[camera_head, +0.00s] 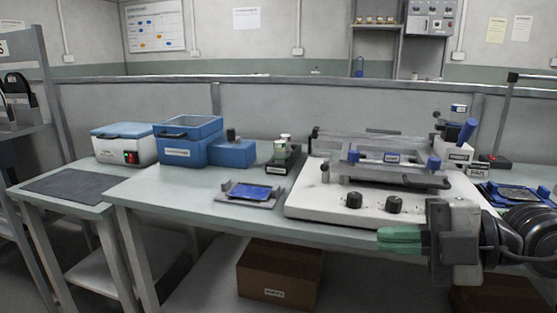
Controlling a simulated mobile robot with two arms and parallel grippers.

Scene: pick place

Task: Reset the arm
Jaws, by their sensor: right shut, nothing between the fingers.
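My right gripper (384,239) comes in from the right in the head view. Its green fingers are shut and empty. It is in front of the front edge of the workbench (150,196), at the right, below the knobs of a white machine. My left gripper and arm are not in the picture.
The white machine (300,205) with rails stands on the bench. A blue plate (250,191) lies on a grey holder left of it. Blue boxes (187,139) and a white box (124,145) stand further left. A cardboard box (279,274) is below.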

